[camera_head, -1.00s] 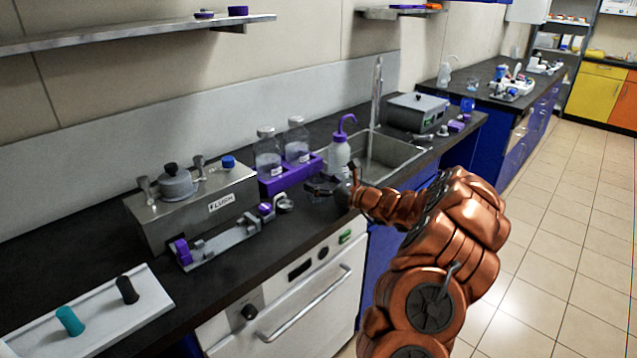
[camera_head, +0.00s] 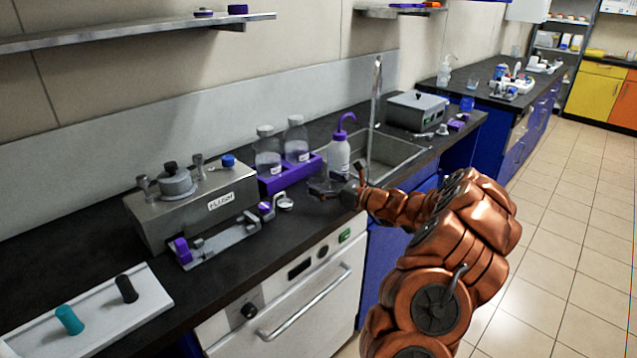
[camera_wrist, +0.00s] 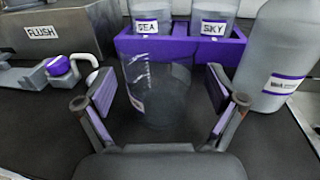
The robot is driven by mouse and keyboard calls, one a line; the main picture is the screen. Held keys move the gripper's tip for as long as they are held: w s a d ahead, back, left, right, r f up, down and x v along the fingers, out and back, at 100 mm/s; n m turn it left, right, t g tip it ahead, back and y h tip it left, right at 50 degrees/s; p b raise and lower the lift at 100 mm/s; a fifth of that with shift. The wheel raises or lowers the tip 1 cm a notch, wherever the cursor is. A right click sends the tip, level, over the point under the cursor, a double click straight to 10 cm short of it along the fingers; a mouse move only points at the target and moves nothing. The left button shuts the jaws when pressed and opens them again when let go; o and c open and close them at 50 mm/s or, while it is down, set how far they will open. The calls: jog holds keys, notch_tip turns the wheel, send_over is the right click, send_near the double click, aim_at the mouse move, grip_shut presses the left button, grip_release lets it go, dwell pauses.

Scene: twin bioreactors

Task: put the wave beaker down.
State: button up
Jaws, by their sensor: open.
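The wave beaker (camera_wrist: 165,100) is clear glass and stands upright on the dark counter in the wrist view. Its small label is turned to the left and I cannot read it. My gripper (camera_wrist: 158,84) is open, with one purple-padded finger on each side of the beaker. A gap shows between the beaker and the right finger; the left finger is close to the glass. In the head view my gripper (camera_head: 322,190) is low over the counter in front of the purple rack, and I cannot make out the beaker clearly there.
The purple rack (camera_wrist: 180,47) with the SEA and SKY bottles stands just behind the beaker. A wash bottle (camera_head: 338,157) stands close to the right. The FLUSH device (camera_head: 195,205) and a clamp fixture (camera_head: 222,243) are to the left. The sink (camera_head: 385,155) lies beyond the wash bottle.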

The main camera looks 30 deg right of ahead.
jog(key=v, duration=1)
jog(key=shift+b, duration=0.35)
jog(key=shift+a, duration=0.1)
jog(key=a+r+n+y, duration=0.1)
jog(key=a, duration=0.2)
jog(key=a+n+g+y, duration=0.1)
jog(key=a+n, duration=0.1)
jog(key=a, duration=0.1)
jog(key=w+a+r+n+g+y, duration=0.1)
jog(key=a, duration=0.2)
jog(key=shift+a+r, duration=0.25)
jog(key=shift+r, duration=0.1)
jog(key=s+a+r+n+g+y, duration=0.1)
jog(key=s+a+n+g+y, duration=0.25)
jog(key=a, duration=0.65)
jog(key=s+a+r+n+g+h, duration=0.1)
jog(key=s+a+n+g, duration=0.2)
jog(key=a+n+g, duration=0.55)
jog(key=s+a+f+n+g+h, duration=0.2)
jog(key=s+a+n, duration=0.3)
jog(key=s+a, duration=0.65)
jog(key=s+a+f+n+g+h, duration=0.2)
jog(key=s+n+h, duration=0.25)
jog(key=s, duration=0.45)
jog(key=s+d+f+n+h, duration=0.2)
jog(key=s+d+n+h, duration=0.3)
jog(key=s+d, duration=0.4)
jog(key=shift+s+n+g+h, duration=0.35)
jog(key=shift+s+n, duration=0.2)
jog(key=shift+s, duration=0.6)
